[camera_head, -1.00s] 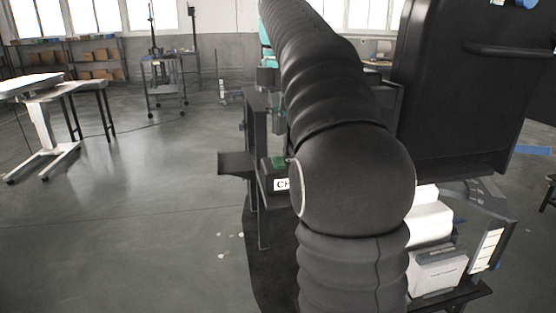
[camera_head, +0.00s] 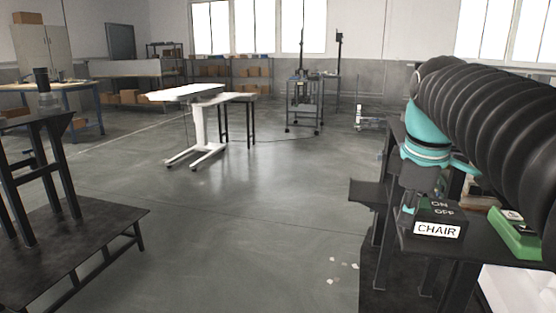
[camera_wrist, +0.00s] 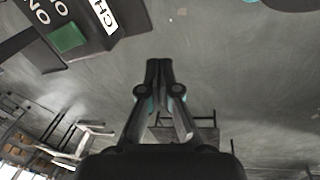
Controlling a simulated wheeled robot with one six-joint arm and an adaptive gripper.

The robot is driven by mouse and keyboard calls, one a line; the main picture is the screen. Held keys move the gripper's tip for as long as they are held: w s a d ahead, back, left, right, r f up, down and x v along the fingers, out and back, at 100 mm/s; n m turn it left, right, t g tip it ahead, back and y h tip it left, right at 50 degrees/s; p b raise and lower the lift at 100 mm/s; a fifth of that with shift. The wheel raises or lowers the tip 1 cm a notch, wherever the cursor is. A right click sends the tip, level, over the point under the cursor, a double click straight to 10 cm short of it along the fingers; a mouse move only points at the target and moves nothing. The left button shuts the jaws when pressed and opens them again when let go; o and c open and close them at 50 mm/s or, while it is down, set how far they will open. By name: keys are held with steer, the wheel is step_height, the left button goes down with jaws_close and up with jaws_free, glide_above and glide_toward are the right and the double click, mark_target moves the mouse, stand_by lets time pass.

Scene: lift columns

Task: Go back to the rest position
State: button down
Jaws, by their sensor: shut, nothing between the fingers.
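My gripper (camera_wrist: 159,68) shows in the wrist view with its two dark fingers together and nothing between them. It points over open grey floor, apart from any object. In the head view my dark ribbed arm crosses the right side, and the fingers cannot be made out there. A black control box (camera_head: 436,217) with a "CHAIR" label and ON/OFF lettering sits on the dark stand at the right. The box also shows upside down at the upper left of the wrist view (camera_wrist: 92,42), with a green button, to the left of the fingers.
A white-topped lift table (camera_head: 186,92) stands mid-room. A dark platform with a frame (camera_head: 80,233) is at the left. A wheeled cart (camera_head: 303,104) and shelves (camera_head: 228,72) stand at the back. A green device (camera_head: 514,233) lies right of the box. The middle floor is clear.

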steer(key=s+a+f+m+t, duration=0.1)
steer(key=s+a+f+m, duration=0.2)
steer(key=s+f+m, duration=0.2)
steer(key=s+a+f+m+t, duration=0.2)
steer(key=s+f+m, duration=0.4)
steer(key=f, duration=0.6)
steer(key=shift+s+a+m, duration=0.3)
steer(key=shift+s+a, duration=0.5)
steer(key=shift+s, duration=0.2)
steer(key=shift+f, duration=0.1)
